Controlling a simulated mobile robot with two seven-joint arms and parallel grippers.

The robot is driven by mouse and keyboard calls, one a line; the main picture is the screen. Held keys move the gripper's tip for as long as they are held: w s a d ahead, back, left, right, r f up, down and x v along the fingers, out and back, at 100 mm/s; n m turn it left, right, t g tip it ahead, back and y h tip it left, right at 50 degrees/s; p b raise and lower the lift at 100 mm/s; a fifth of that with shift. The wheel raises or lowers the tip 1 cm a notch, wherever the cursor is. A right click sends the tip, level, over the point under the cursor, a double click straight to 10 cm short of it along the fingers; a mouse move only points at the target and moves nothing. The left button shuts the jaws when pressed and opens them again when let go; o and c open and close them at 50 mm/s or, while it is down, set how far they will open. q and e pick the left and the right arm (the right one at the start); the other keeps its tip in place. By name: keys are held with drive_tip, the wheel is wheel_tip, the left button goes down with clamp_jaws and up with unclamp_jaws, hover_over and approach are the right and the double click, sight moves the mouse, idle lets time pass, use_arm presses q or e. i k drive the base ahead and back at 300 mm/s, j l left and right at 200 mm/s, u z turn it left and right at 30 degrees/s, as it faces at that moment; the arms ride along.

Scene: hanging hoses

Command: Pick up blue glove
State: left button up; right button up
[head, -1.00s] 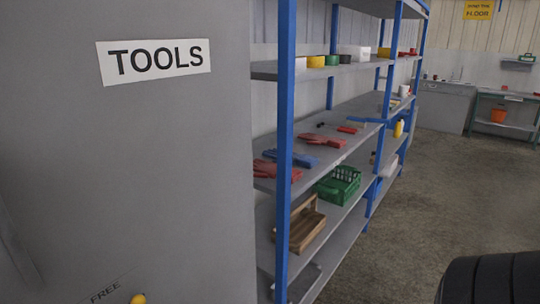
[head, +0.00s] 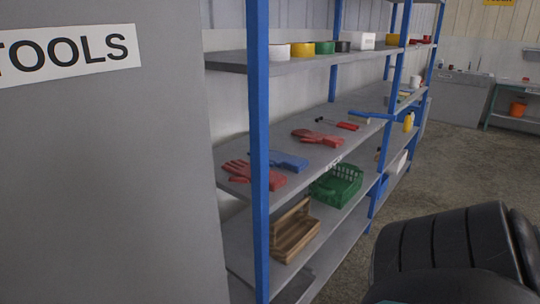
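Another red glove (head: 320,138) lies farther back on the same shelf. Neither of my grippers shows in the head view, and nothing is touching the blue glove.
A grey cabinet wall with a TOOLS sign (head: 70,52) stands at the left. The front blue post (head: 259,140) rises beside the gloves. A green basket (head: 337,187) and a wooden carrier (head: 294,232) sit on the shelf below. Floor (head: 455,175) is open at right.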

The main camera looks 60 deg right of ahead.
sight(295, 164)
drive_tip(key=l+u, duration=0.1)
drive_tip(key=l, duration=0.5)
drive_tip(key=k+l+u, duration=0.1)
drive_tip(key=l, duration=0.5)
drive_tip(key=k+l, duration=0.15)
drive_tip(key=l, duration=0.45)
drive_tip(key=i+u, duration=0.05)
